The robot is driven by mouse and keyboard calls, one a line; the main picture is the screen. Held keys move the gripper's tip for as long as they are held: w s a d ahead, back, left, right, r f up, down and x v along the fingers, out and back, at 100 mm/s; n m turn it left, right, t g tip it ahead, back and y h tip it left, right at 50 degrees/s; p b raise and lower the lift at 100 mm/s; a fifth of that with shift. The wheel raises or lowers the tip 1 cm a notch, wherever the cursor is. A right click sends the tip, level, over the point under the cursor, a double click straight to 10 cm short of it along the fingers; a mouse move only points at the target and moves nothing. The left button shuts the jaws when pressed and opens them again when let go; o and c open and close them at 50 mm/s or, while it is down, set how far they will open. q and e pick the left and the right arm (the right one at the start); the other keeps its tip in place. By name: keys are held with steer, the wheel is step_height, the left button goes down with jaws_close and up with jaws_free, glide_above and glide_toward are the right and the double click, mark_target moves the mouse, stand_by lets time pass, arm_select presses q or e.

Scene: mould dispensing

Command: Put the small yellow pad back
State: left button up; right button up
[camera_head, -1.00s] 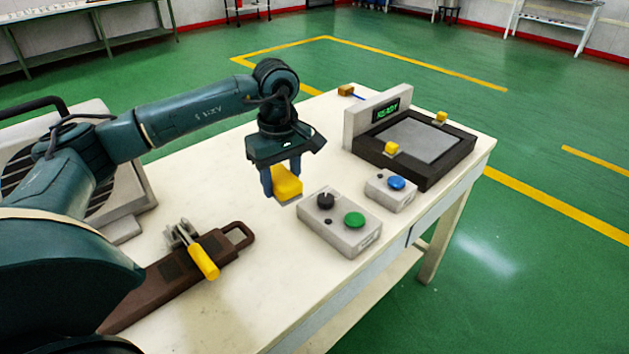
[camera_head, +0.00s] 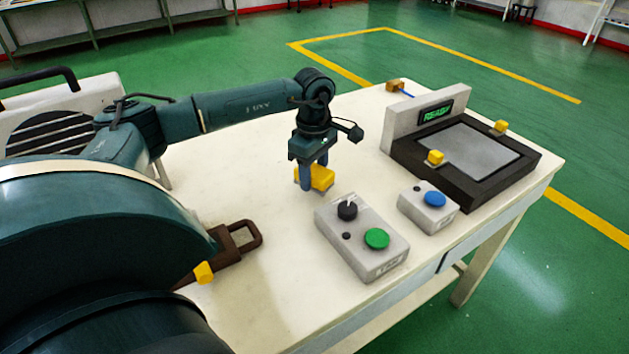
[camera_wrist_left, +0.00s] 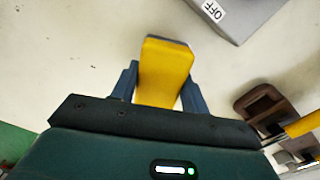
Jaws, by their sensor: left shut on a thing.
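The small yellow pad (camera_head: 320,177) is between the fingers of my left gripper (camera_head: 314,182), which is shut on it, over the middle of the white table. In the left wrist view the yellow pad (camera_wrist_left: 166,72) sticks out between the two blue fingers, with a thin grey layer along its far edge. I cannot tell whether the pad touches the table. My right gripper is not in view.
A control box (camera_head: 362,240) with a black knob and green button stands right of the gripper. A blue-button box (camera_head: 428,207) and a dark-framed plate station (camera_head: 465,153) reading READY are beyond. A brown handled tool (camera_head: 238,243) lies front left.

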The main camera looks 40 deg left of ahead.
mark_target(314, 182)
arm_select(q)
steer(key=shift+f, duration=1.3)
steer(key=shift+f, duration=0.2)
steer(key=o, duration=1)
steer(key=shift+c, duration=0.2)
step_height(314, 182, up, 12)
steer(key=shift+r, duration=0.25)
